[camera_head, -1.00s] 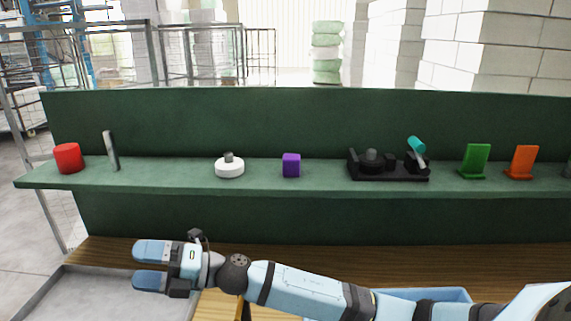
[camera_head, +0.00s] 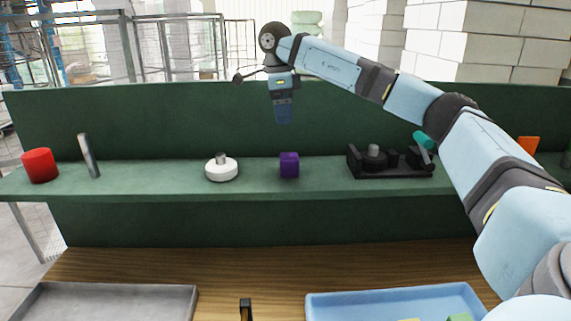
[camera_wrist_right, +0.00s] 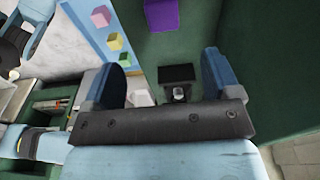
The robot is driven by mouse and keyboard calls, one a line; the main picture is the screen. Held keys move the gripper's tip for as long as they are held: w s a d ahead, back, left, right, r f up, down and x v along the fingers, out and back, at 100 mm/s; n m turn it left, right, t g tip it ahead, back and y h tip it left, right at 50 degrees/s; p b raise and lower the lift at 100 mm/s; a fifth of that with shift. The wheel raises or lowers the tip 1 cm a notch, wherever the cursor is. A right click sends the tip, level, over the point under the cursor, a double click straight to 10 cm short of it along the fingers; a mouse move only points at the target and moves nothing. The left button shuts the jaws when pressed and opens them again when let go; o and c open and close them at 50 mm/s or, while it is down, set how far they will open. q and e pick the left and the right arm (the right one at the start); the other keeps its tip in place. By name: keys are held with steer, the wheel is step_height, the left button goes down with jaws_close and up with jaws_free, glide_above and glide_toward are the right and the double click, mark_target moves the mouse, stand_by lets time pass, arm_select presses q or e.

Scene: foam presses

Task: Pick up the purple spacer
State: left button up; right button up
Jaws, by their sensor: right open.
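The purple spacer (camera_head: 289,165) is a small cube on the green shelf (camera_head: 330,192), between the white round part and the black fixture. My right gripper (camera_head: 284,118) points down above the spacer, apart from it, with its fingers a little to the left in the head view. In the right wrist view, the gripper (camera_wrist_right: 165,85) is open and empty, and the purple spacer (camera_wrist_right: 161,14) shows at the top edge, beyond the fingers and partly cut off.
A white round part (camera_head: 221,171), a grey upright bar (camera_head: 89,156) and a red cylinder (camera_head: 40,165) stand left on the shelf. A black fixture (camera_head: 392,172) with a teal-ended lever stands right. A grey tray (camera_head: 110,300) and blue tray (camera_head: 390,298) lie below.

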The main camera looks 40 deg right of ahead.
glide_above(289, 155)
step_height(289, 155, down, 7)
steer(key=shift+s+f+b, duration=0.1)
steer(key=shift+b, duration=0.25)
steer(key=shift+s+a+f, duration=0.1)
steer(key=shift+a+f, duration=0.05)
steer(key=shift+f, duration=0.65)
step_height(289, 155, down, 4)
steer(key=shift+r+p, duration=0.15)
steer(key=shift+p, duration=0.65)
steer(key=shift+f, duration=0.35)
steer(key=shift+c, duration=0.2)
steer(key=c, duration=1)
